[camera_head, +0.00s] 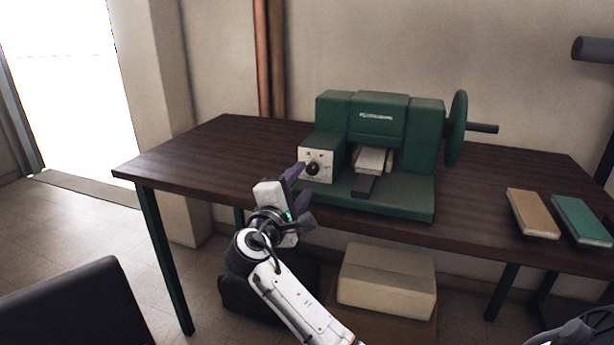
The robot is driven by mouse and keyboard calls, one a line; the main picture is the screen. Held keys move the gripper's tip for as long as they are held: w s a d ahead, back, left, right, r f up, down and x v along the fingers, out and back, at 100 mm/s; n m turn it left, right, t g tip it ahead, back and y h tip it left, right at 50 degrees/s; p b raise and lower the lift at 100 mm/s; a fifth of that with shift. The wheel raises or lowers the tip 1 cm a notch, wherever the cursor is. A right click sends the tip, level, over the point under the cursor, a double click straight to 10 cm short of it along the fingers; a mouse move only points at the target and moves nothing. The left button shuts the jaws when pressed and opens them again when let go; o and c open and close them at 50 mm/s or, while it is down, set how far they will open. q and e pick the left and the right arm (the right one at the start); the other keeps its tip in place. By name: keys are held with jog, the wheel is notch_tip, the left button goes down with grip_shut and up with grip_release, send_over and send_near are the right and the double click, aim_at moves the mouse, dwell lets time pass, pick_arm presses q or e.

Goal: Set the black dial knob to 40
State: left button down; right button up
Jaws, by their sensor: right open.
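The black dial knob (312,169) sits on a pale square dial plate (325,159) at the left front of a green machine (377,123) on the table. The marks on the plate are too small to read, so I cannot tell the knob's setting. My right gripper (299,184) is open, with its dark purple fingers just in front and to the left of the knob. The fingers partly overlap the plate's left edge in the view; I cannot tell whether they touch it. My left gripper is not in view.
The dark wooden table (215,160) is bare left of the machine. A handwheel (457,128) stands on the machine's right side. A tan book (533,213) and a green book (583,221) lie at right. A cardboard box (387,280) is below the table.

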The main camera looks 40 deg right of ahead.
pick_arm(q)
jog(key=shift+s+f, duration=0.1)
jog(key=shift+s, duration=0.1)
pick_arm(e)
jog(key=v, duration=0.5)
jog(key=shift+s+a, duration=0.15)
jog(key=shift+a, duration=0.1)
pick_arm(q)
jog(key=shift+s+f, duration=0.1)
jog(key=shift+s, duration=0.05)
